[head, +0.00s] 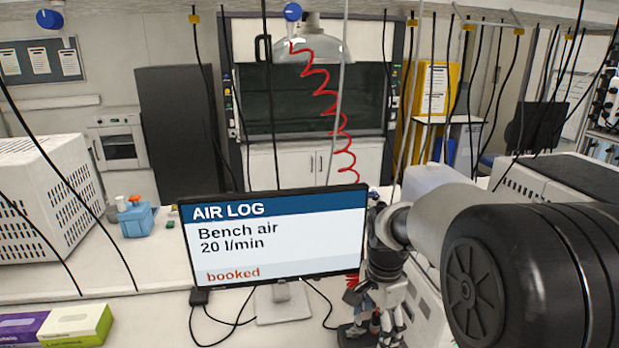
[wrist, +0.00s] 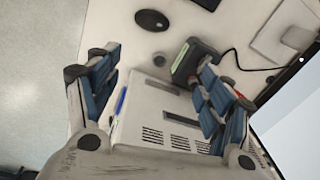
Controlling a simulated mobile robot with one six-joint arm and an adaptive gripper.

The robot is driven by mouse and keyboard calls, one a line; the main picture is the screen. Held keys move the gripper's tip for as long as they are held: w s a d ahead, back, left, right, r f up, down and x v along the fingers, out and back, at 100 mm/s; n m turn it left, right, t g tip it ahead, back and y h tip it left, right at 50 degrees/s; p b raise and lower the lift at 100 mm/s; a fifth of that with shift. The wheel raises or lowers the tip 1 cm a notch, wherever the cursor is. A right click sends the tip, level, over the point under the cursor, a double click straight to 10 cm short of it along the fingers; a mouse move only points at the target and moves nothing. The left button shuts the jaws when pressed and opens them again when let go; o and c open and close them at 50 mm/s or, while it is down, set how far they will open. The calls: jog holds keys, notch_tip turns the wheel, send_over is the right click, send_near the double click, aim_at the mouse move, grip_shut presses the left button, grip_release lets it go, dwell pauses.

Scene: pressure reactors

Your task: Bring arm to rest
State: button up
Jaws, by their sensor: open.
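My gripper (wrist: 150,62) is open in the wrist view, its two blue-padded fingers spread wide with nothing held between them. Beyond the fingers is a white vented box (wrist: 160,115). A dark device with a green-lit top (wrist: 193,60) lies behind the right finger, partly hidden by it. In the head view my arm comes in from the right, and its wrist hangs down just right of the monitor (head: 278,240). The gripper end there is small and cluttered, so its fingers are hard to make out.
The monitor reads "AIR LOG, Bench air 20 l/min, booked". A blue bottle carrier (head: 136,220), a white vented instrument (head: 45,200) and purple and green boxes (head: 55,328) stand on the left. A red coiled hose (head: 330,105) and several black cables hang overhead.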

jog(key=s+r+n+t+b, duration=0.1)
jog(key=s+n+t+b, duration=0.3)
jog(key=s, duration=2.3)
jog(key=n+b, duration=0.4)
jog(key=n, duration=0.5)
jog(key=shift+d+r, duration=0.2)
jog(key=shift+s, duration=0.15)
